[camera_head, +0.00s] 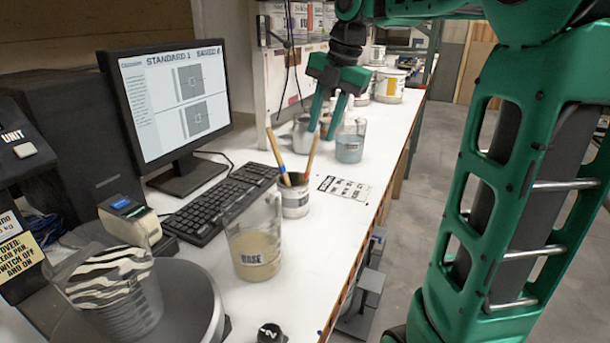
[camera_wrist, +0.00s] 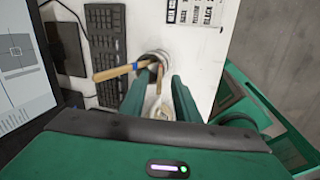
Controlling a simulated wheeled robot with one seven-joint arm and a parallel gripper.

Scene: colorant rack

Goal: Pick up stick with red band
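Two wooden sticks stand tilted in a small metal cup (camera_head: 295,203) on the white bench. The left stick (camera_head: 274,152) is yellowish tan and leans left. My gripper (camera_head: 321,135) is above the cup, fingers pointing down, open. In the wrist view the open fingers (camera_wrist: 160,88) straddle a stick's end (camera_wrist: 158,105), which appears between them; I cannot tell contact. The cup (camera_wrist: 153,60) and the other stick (camera_wrist: 113,71) show beyond.
A clear BASE beaker (camera_head: 253,240) stands in front of the cup. A metal pitcher (camera_head: 303,134) and a beaker of bluish liquid (camera_head: 350,142) stand behind. The keyboard (camera_head: 222,203) and monitor (camera_head: 170,90) are left. A label sheet (camera_head: 344,188) lies right of the cup.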

